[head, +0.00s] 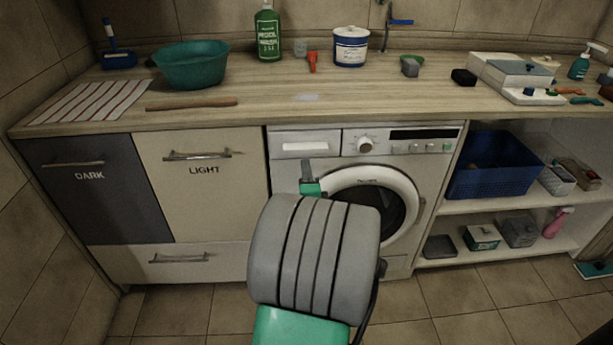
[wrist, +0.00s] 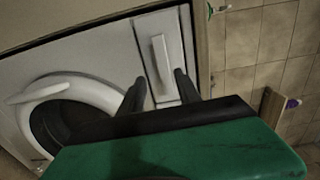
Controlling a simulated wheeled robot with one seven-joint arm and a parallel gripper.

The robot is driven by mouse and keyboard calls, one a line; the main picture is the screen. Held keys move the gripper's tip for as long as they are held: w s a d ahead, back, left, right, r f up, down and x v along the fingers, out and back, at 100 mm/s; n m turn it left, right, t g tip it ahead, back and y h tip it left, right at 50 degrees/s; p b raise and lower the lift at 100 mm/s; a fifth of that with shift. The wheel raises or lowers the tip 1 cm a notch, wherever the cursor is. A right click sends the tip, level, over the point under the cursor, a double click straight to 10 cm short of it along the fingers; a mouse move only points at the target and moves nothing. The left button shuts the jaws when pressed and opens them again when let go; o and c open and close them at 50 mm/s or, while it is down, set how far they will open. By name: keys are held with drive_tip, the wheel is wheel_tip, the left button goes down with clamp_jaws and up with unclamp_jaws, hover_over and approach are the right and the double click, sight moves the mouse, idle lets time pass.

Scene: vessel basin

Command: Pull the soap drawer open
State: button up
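The soap drawer (head: 305,144) is a pale panel with a raised bar handle at the washing machine's upper left. It looks shut, flush with the machine's front. In the wrist view the drawer (wrist: 161,88) appears turned on its side, with its handle (wrist: 162,60) ahead of my fingertips. My gripper (head: 308,172) is in front of the washing machine (head: 433,172), just below the drawer in the head view. In the wrist view my gripper (wrist: 159,86) has two dark fingers spread apart with nothing between them. I see no clear contact with the handle.
The round washer door (head: 370,212) with its pale rim is close below and right of my gripper. The wooden counter (head: 270,108) overhangs above, holding a green bottle (head: 268,33) and a teal basin (head: 191,66). The LIGHT cabinet (head: 205,200) adjoins on the left.

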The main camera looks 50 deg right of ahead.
sight(306, 154)
drive_tip(key=x, duration=0.7)
drive_tip(key=shift+d+r, duration=0.2)
drive_tip(key=shift+d, duration=0.3)
drive_tip(key=shift+s, duration=0.1)
drive_tip(key=shift+c, duration=0.6)
drive_tip(key=c, duration=0.7)
drive_tip(key=shift+f, duration=0.1)
clamp_jaws()
drive_tip(key=shift+a+f, duration=0.1)
drive_tip(key=shift+f, duration=0.05)
